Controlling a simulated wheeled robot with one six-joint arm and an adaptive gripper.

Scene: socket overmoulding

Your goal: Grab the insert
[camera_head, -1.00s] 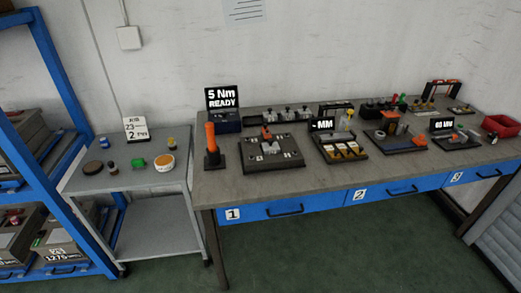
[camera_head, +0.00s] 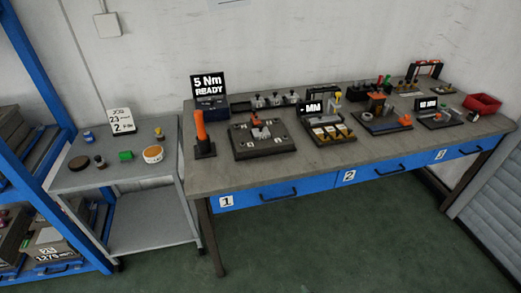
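My gripper is not in view. I cannot tell for certain which small part is the insert. On the grey workbench (camera_head: 330,165), a dark fixture plate (camera_head: 245,153) carries a light grey metal piece (camera_head: 262,133) with a small orange part (camera_head: 256,122) behind it. Several small metal parts stand in a row (camera_head: 277,99) on a rack at the back of the bench. A tray with yellow and white pieces (camera_head: 330,132) lies right of the plate. All of these are small in this view.
An orange-handled tool (camera_head: 201,128) stands upright left of the plate, before a "5 Nm READY" display (camera_head: 209,87). A grey side cart (camera_head: 125,175) holds small items. Blue shelving (camera_head: 38,95) is far left, a red bin (camera_head: 483,104) far right. The green floor (camera_head: 330,235) in front is clear.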

